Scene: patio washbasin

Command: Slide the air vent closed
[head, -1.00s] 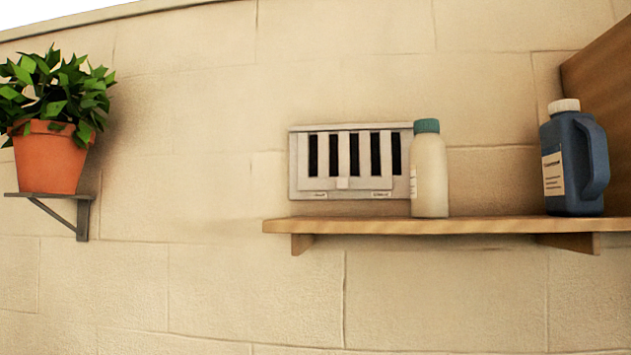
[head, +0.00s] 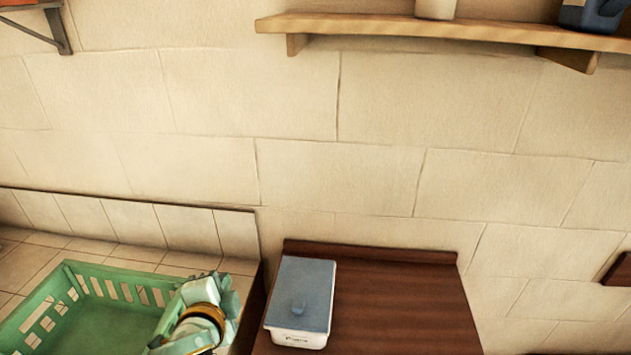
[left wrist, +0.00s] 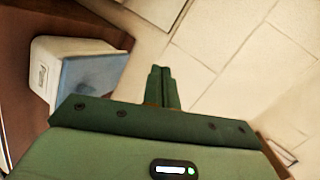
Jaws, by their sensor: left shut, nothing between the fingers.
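The air vent is out of view now, since the head view has tilted down below it. The wall shelf (head: 430,29) that the vent sits just above in the earlier frame shows at the top of the head view. My left gripper (head: 222,292) is low in the head view, in front of the green crate's right end and left of the lidded box. In the left wrist view my left gripper's fingers (left wrist: 161,73) are together and empty, pointing towards the wall. My right gripper is not in view.
A green crate (head: 97,273) stands on the tiled counter at lower left. A white box with a blue-grey lid (head: 304,292) sits on a dark wooden surface (head: 400,300); it also shows in the left wrist view (left wrist: 88,72). A bottle (head: 436,8) and a blue jug (head: 590,14) stand on the shelf.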

